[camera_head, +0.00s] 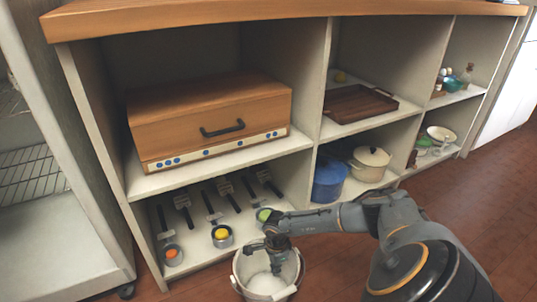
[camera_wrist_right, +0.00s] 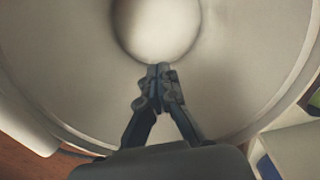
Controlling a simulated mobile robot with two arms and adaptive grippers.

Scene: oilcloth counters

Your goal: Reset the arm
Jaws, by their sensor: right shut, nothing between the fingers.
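My right arm reaches in from the right in the head view. Its gripper (camera_head: 276,268) points down inside the mouth of a white bucket (camera_head: 240,280) on the floor in front of the shelves. In the right wrist view the gripper (camera_wrist_right: 162,72) is shut and empty, with the fingertips together. The bucket's pale inner wall (camera_wrist_right: 225,85) surrounds it there, with a paler round patch beyond the fingertips. My left gripper is not in view.
Open shelving holds a wooden box with a handle (camera_head: 210,115), a brown tray (camera_head: 360,103), a blue pot (camera_head: 329,179) and a cream pot (camera_head: 370,163). Several black-handled utensils and small cups (camera_head: 222,236) sit on the lowest left shelf. Wooden floor (camera_head: 480,215) is free at right.

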